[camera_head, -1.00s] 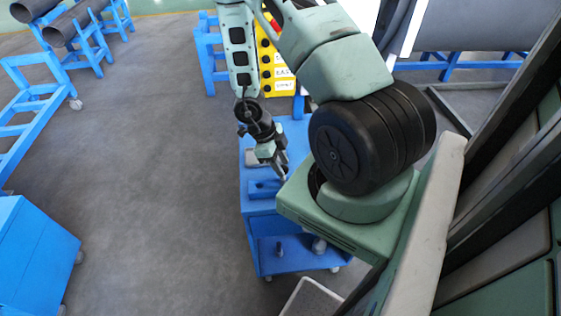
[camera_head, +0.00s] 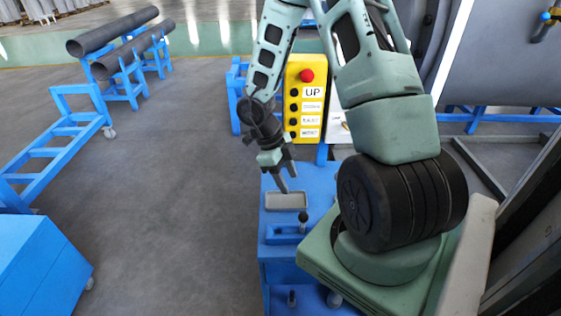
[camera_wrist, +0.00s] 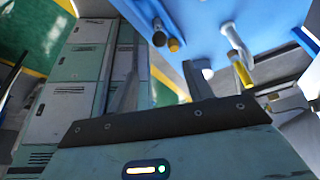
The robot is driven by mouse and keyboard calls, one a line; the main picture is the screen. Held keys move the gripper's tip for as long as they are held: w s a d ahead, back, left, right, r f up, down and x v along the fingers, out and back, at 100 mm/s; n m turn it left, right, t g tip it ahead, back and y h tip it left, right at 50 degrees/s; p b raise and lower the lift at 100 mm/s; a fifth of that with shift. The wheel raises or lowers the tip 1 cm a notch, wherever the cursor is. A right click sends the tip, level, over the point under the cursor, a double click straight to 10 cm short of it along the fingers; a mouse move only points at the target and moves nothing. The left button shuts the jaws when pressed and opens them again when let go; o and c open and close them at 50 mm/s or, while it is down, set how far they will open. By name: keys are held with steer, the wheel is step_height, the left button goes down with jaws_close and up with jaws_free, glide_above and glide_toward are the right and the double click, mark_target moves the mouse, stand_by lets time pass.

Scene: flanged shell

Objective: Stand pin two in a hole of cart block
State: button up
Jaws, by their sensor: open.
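The blue cart block (camera_head: 283,238) lies on top of the blue cart, seen in the head view. A dark-topped pin (camera_head: 303,222) stands upright at the block's right end; I cannot tell from its looks whether it is pin two. My gripper (camera_head: 285,188) is open, pointing down, over the grey tray behind the block and apart from the pin. In the wrist view, its two fingers (camera_wrist: 162,78) are spread with nothing gripped between them. Parts of the cart and several pin-like rods show at the upper right there, but which is which is unclear.
The grey tray (camera_head: 287,201) sits on the cart top behind the block. Two pins or posts, one dark (camera_head: 292,298) and one grey (camera_head: 334,299), stand on the lower shelf. A yellow button panel (camera_head: 305,100) rises behind the cart.

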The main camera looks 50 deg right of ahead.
steer(key=v, duration=0.5)
stand_by(0.5)
